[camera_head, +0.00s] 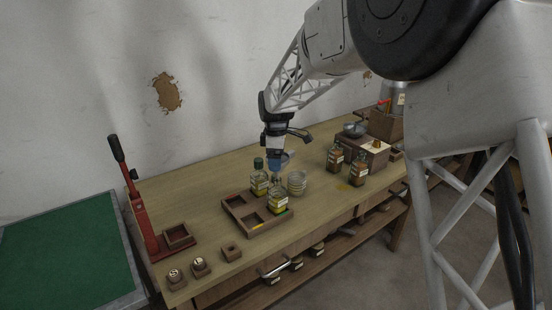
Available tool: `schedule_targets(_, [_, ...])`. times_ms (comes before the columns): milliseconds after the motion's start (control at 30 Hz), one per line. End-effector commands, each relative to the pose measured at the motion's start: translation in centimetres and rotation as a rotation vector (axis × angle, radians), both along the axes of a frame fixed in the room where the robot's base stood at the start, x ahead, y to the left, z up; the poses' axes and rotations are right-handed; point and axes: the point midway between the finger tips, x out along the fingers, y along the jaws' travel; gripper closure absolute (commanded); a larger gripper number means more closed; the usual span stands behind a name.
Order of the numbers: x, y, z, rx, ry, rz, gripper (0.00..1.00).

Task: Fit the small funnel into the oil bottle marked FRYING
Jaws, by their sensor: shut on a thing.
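My gripper (275,173) points down over the middle of the table and is shut. A small greyish piece at its fingers looks like the small funnel (289,156), but it is tiny and partly hidden. Just below the fingers, a square glass bottle of yellow oil (278,203) stands upright in the wooden tray (257,228). A second yellow oil bottle (259,183) stands behind it to the left, near a dark green cap or top. The labels are too small to read, so I cannot tell which is FRYING. Whether the funnel touches a bottle is unclear.
Stacked glass jars (297,184) stand close right of the gripper. Two dark-filled labelled bottles (335,159) (358,174) stand farther right, before a wooden box (364,152) with a bowl. A red lever press (144,205) and small wooden holders (200,267) are left. Bare tabletop lies back left.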

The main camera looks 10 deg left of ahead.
Motion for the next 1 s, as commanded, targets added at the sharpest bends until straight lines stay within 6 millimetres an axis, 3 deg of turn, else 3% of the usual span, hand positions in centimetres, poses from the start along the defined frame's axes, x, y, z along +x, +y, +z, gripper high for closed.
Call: schedule_targets(1000, [0.0,0.0,-0.56,0.0,0.0,0.0,0.66])
